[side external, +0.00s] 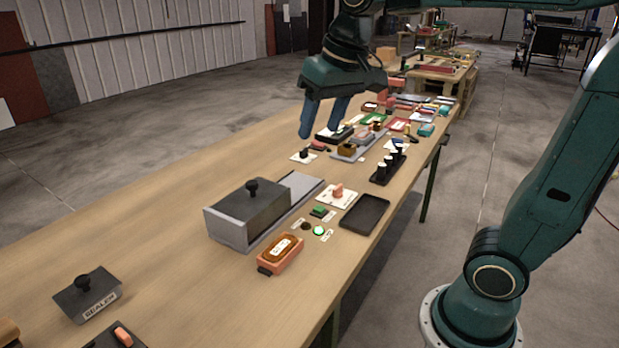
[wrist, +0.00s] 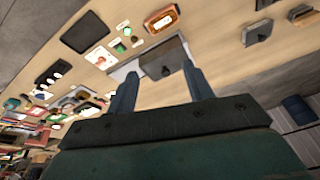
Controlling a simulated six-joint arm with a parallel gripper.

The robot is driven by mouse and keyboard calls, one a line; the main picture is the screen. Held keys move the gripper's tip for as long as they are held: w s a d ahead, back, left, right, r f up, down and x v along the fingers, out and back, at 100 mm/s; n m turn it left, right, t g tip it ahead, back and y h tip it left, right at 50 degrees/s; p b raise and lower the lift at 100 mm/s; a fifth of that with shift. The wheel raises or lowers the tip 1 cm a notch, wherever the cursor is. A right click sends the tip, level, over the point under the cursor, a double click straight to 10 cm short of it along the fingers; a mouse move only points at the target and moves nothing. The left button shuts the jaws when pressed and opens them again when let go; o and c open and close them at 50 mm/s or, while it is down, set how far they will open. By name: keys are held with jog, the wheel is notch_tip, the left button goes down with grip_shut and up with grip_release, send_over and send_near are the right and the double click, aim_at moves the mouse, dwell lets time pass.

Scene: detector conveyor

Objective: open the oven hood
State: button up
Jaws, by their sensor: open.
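The oven hood (side external: 262,209) is a dark grey box-shaped cover with a black knob (side external: 252,186) on top. It sits on a light grey base (side external: 226,228) whose flat track runs out toward the back right. In the wrist view the hood (wrist: 178,52) and its knob (wrist: 166,71) show beyond and between my fingers. My gripper (side external: 320,132) is open and empty, pointing down above the table, farther back than the hood and apart from it. Its two blue fingers (wrist: 161,76) also show in the wrist view. The hood's far side is hidden in the side view.
A sealer block (side external: 88,294) with a knob stands at the front left. An orange-rimmed device (side external: 281,254), a lit green button (side external: 319,230) and a black tray (side external: 364,214) lie right of the hood. Several small items crowd the back. The table left of the hood is clear.

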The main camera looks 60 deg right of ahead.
jog(key=w+d+f+m+g, duration=0.1)
jog(key=w+d+m+g, duration=0.15)
jog(key=w, duration=1.05)
jog(key=m+g, duration=0.1)
jog(key=m, duration=0.2)
send_over(252, 182)
notch_tip(252, 182, down, 7)
jog(key=shift+a, duration=0.1)
jog(key=shift+f, duration=0.1)
notch_tip(252, 182, down, 14)
jog(key=shift+r, duration=0.2)
grip_shut()
